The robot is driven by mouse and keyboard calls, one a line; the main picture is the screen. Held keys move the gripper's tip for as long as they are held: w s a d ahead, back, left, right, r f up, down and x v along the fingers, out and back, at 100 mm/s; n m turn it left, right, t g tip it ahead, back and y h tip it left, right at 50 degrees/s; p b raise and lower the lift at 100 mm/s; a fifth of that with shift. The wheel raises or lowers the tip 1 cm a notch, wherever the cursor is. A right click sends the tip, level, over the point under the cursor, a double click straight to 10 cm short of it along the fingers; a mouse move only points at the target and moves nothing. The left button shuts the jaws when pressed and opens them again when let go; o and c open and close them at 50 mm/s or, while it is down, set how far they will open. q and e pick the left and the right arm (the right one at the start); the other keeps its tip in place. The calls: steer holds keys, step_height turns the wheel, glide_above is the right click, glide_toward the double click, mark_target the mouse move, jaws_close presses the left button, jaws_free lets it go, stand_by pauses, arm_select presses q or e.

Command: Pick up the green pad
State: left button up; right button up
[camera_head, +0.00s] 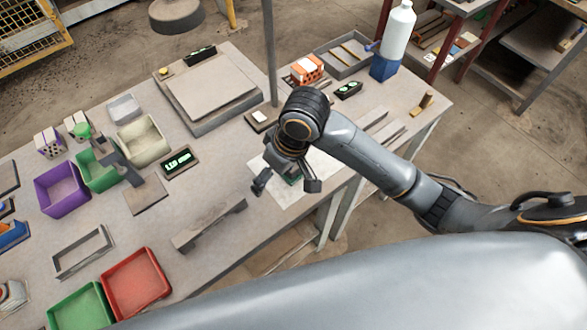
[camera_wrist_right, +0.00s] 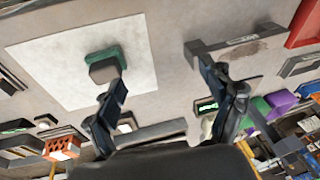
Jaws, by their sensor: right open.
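A green pad (camera_head: 293,179) lies on a white sheet near the table's front edge, partly hidden by my right gripper (camera_head: 287,186). The gripper is open above the sheet, with its fingers spread to either side. The right wrist view shows the green pad (camera_wrist_right: 104,55) on the white sheet (camera_wrist_right: 60,65), with a grey block-like piece overlapping it; I cannot tell whether that is a fingertip. In that view my right gripper (camera_wrist_right: 163,78) is open with nothing between its fingers, and the pad lies left of the gap. My left gripper is not in view.
A long grey bracket (camera_head: 209,224) lies left of the sheet. A vertical pole (camera_head: 269,50) stands behind the gripper. An orange brick (camera_head: 307,68) and a white bottle (camera_head: 397,32) stand at the back right. Purple (camera_head: 62,192), green and red bins are at left.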

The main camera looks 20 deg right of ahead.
mark_target(294, 170)
steer(key=w+d+r+g+h, duration=0.1)
steer(key=w+d+r+h, duration=0.2)
steer(key=w+d+r, duration=0.25)
steer(key=shift+m, duration=0.4)
step_height(294, 170, down, 8)
steer(key=shift+f+p, duration=0.2)
steer(key=shift+p, duration=0.35)
step_height(294, 170, down, 4)
steer(key=shift+w+f+p, duration=0.1)
steer(key=shift+w+p, duration=0.05)
steer(key=shift+p, duration=0.55)
steer(key=shift+f, duration=0.5)
steer(key=shift+c, duration=0.2)
steer(key=c, duration=1.2)
steer(key=shift+r, duration=0.1)
